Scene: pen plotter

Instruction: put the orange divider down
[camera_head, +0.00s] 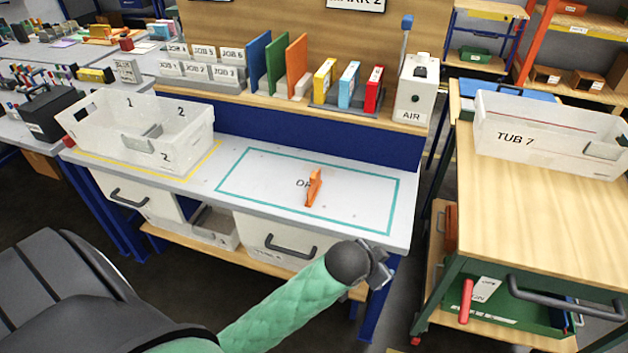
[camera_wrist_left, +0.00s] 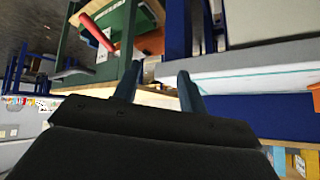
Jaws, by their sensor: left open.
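A small orange piece (camera_head: 314,187), which looks like the divider, rests on the white worktop inside the teal outline (camera_head: 262,154). It covers part of the lettering there. Its edge also shows at the right border of the left wrist view (camera_wrist_left: 315,96). A taller orange panel (camera_head: 297,62) stands upright in the row at the back of the bench. My left gripper (camera_head: 378,266) is in front of the bench's front edge, apart from the orange piece. Its two fingers are spread with nothing between them in the left wrist view (camera_wrist_left: 158,88). My right gripper is out of view.
A clear tub (camera_head: 150,140) stands at the left of the worktop. An AIR box (camera_head: 415,90) and upright blue and green panels line the back. A wooden cart (camera_head: 540,200) with TUB 7 (camera_head: 550,135) stands right. The worktop around the orange piece is clear.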

